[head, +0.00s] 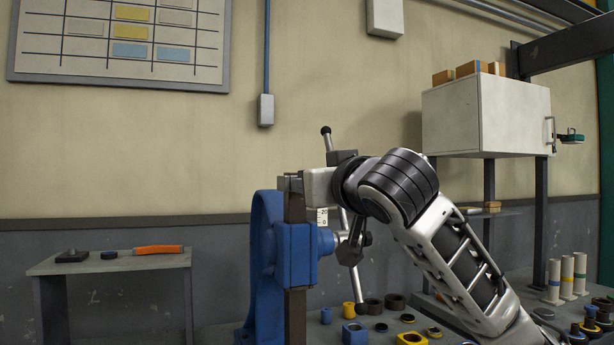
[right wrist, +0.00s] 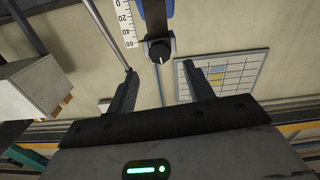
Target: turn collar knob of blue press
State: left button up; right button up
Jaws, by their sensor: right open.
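The blue press (head: 265,265) stands left of centre in the head view, with a dark vertical ram and a small white scale (head: 322,218). The collar knob (right wrist: 159,50) is round and black with a white mark; it shows in the right wrist view beside the scale's end (right wrist: 126,22). My right gripper (right wrist: 160,68) is open and empty. Its fingers lie either side of the line to the knob, which is just beyond the fingertips and not gripped. In the head view my right wrist hides part of the press top. I cannot make out the knob there. My left gripper is not in view.
A thin rod (right wrist: 108,38) runs close to my left-hand finger in the wrist view. A side table (head: 110,262) holds an orange-handled tool (head: 158,249). Several collars and blocks lie right of the press. A white cabinet (head: 485,115) stands behind on the right.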

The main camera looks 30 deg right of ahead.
jog(key=p+x, duration=0.1)
jog(key=x, duration=0.5)
jog(key=shift+w, duration=0.15)
jog(key=shift+c, duration=0.3)
jog(key=c, duration=0.9)
